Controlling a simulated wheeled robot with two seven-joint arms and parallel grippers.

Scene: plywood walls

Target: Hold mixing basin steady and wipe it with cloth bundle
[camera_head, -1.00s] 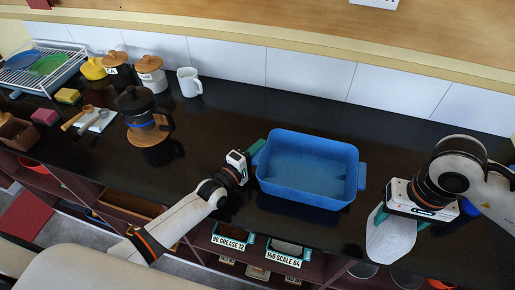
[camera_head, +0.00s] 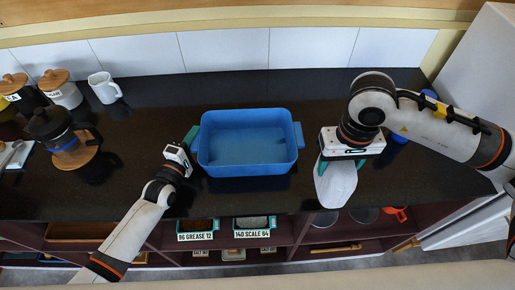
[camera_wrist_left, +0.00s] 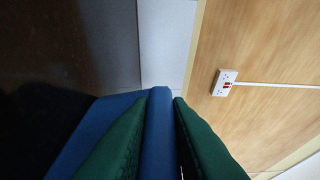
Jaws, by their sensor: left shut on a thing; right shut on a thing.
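The blue mixing basin (camera_head: 248,170) stands upright on the dark counter (camera_head: 330,95), and its inside looks empty. My left gripper (camera_head: 190,140) is shut on the basin's left edge. In the left wrist view, its green fingers (camera_wrist_left: 160,130) pinch the blue rim (camera_wrist_left: 159,110). My right gripper (camera_head: 343,160) is shut on the white cloth bundle (camera_head: 337,184), to the right of the basin and apart from it. The cloth hangs down from the fingers near the counter's front edge. The tip of the right gripper is partly hidden by the cloth and its own body.
Labelled bins (camera_head: 197,230) sit on shelves below the counter. Counter behind the basin is clear. A white cabinet (camera_head: 480,75) stands at the right.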

